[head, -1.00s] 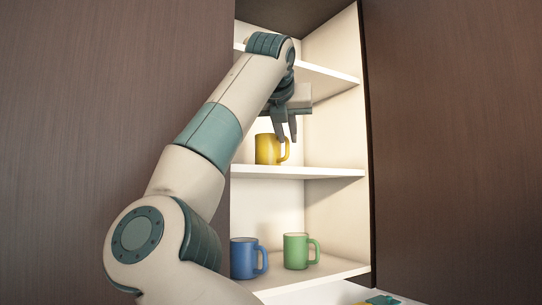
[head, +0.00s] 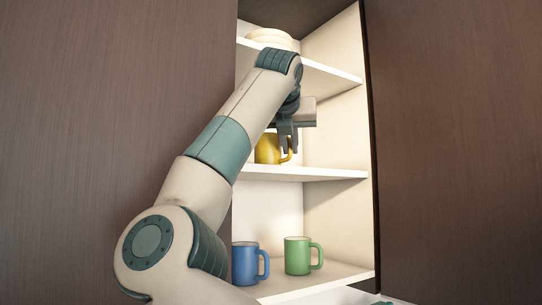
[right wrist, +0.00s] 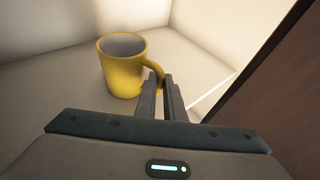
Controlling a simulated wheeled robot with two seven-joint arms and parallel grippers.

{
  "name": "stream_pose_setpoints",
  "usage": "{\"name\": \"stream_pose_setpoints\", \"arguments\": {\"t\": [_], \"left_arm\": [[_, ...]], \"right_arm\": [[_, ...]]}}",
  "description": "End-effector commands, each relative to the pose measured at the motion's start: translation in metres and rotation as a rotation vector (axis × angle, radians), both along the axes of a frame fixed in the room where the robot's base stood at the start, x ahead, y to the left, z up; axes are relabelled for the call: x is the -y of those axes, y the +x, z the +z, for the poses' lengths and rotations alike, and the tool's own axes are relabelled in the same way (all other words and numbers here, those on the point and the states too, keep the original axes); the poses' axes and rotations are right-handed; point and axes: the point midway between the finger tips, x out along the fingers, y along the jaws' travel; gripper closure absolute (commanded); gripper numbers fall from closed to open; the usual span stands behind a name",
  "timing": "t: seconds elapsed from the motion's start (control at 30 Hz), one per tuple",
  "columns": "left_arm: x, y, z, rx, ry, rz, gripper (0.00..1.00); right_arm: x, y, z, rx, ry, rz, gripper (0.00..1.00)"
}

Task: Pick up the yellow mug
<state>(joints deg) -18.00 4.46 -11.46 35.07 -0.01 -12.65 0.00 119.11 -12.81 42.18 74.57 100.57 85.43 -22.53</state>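The yellow mug (head: 266,149) stands upright on the middle shelf (head: 300,173) of the cupboard. It also shows in the right wrist view (right wrist: 121,70), with its handle on the right. My right gripper (head: 288,146) reaches down from above to the mug's handle side. In the right wrist view its two fingers (right wrist: 161,85) are close together, with the handle between them. The finger tips partly cover the handle. The mug appears to rest on the shelf. My left gripper is not in view.
A blue mug (head: 245,264) and a green mug (head: 298,256) stand on the lower shelf. White dishes (head: 270,36) sit on the upper shelf, above my arm. Dark wooden panels flank the opening on the left and right (head: 450,150).

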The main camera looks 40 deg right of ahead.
Motion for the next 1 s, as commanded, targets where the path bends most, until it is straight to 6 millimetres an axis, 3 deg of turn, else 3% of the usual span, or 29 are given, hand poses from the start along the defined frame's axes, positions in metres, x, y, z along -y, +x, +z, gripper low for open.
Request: {"name": "stream_pose_setpoints", "arguments": {"t": [0.37, 0.67, 0.93, 1.0], "left_arm": [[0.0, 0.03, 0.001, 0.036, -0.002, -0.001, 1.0], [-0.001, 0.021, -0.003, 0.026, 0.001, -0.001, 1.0], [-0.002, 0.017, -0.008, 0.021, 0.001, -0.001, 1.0], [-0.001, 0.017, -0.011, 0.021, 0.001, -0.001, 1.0]], "right_arm": [[0.0, 0.0, 0.0, 0.0, 0.0, 0.0, 1.0], [0.0, 0.0, 0.011, 0.001, 0.0, 0.001, 1.0], [0.0, -0.001, 0.041, 0.002, -0.003, 0.001, 1.0], [0.015, -0.007, 0.049, 0.004, 0.001, -0.002, 1.0]]}}
